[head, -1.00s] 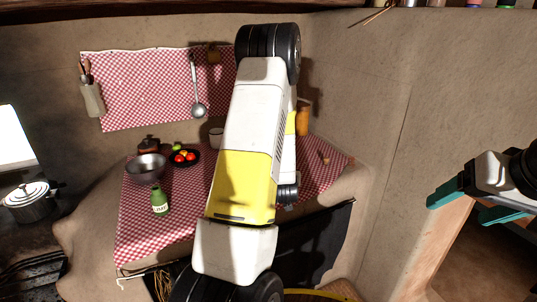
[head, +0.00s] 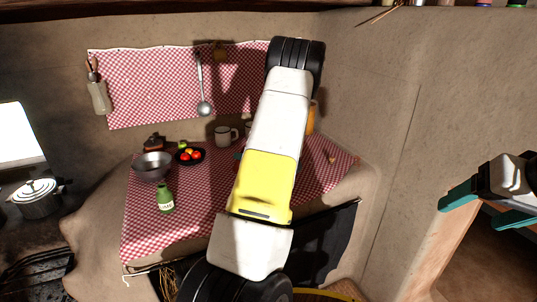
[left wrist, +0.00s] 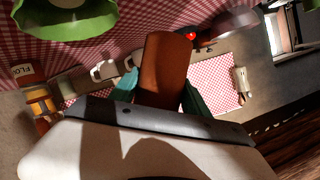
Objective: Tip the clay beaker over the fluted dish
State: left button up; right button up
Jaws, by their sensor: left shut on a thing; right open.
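The brown clay beaker (left wrist: 162,68) is between the teal fingers of my left gripper (left wrist: 160,92) in the left wrist view. My left gripper is shut on it, above the checked cloth. In the head view my own arm hides most of this gripper and the beaker. My right gripper (head: 470,212) is open and empty at the far right, away from the table.
The checked table (head: 140,225) holds a metal bowl (head: 152,168), a dark plate of fruit (head: 190,155), a green bottle (head: 166,198) and a pale mug (head: 226,136). A lidded pot (head: 36,198) stands at left. The cloth's front middle looks clear.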

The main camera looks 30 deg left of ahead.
pick_arm(q)
jog(key=shift+d+f+m+y, duration=0.1)
jog(key=shift+f+m+y, duration=0.15)
jog(key=shift+m, duration=0.35)
jog(key=m+y, duration=0.1)
jog(key=w+d+m+g, duration=0.1)
jog(key=m, duration=0.1)
jog(key=shift+w+f+y, duration=0.15)
jog(key=shift+w+y, duration=0.05)
jog(key=shift+y, duration=0.15)
jog(key=m, duration=0.1)
jog(key=w+d+m+y, duration=0.1)
jog(key=shift+f+m, duration=0.1)
jog(key=shift+m, duration=0.2)
jog(key=m, duration=0.2)
jog(key=m+y, duration=0.1)
jog(key=m, duration=0.1)
jog(key=w+r+m+y, duration=0.1)
jog(key=shift+d+m, duration=0.35)
jog(key=shift+m, duration=0.05)
dwell(0.4)
